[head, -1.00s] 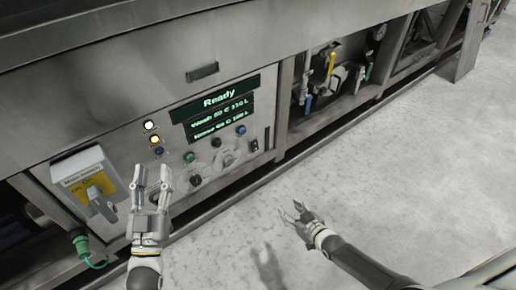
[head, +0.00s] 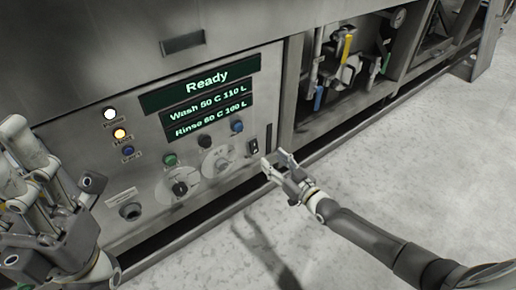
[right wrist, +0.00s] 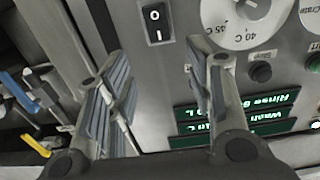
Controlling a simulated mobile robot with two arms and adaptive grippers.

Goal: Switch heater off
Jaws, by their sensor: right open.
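A black rocker switch (head: 253,146) marked I and O sits on the right part of the washer's control panel (head: 150,180). It shows close up in the right wrist view (right wrist: 155,22), at the top. No label naming it as the heater is readable. My right gripper (head: 277,160) is open and empty, just right of and below the switch, apart from it. In the right wrist view its two fingers (right wrist: 160,72) stand spread below the switch. My left gripper (head: 30,150) is near the camera at the left edge, its fingers apart and empty.
A green-lettered display (head: 205,92) reads Ready. White (head: 110,114) and amber (head: 120,134) lamps are lit. Dials (head: 180,188) and buttons (head: 170,159) lie left of the switch. Pipes with a yellow-handled valve (head: 347,48) fill the bay at right. The floor (head: 420,180) is clear.

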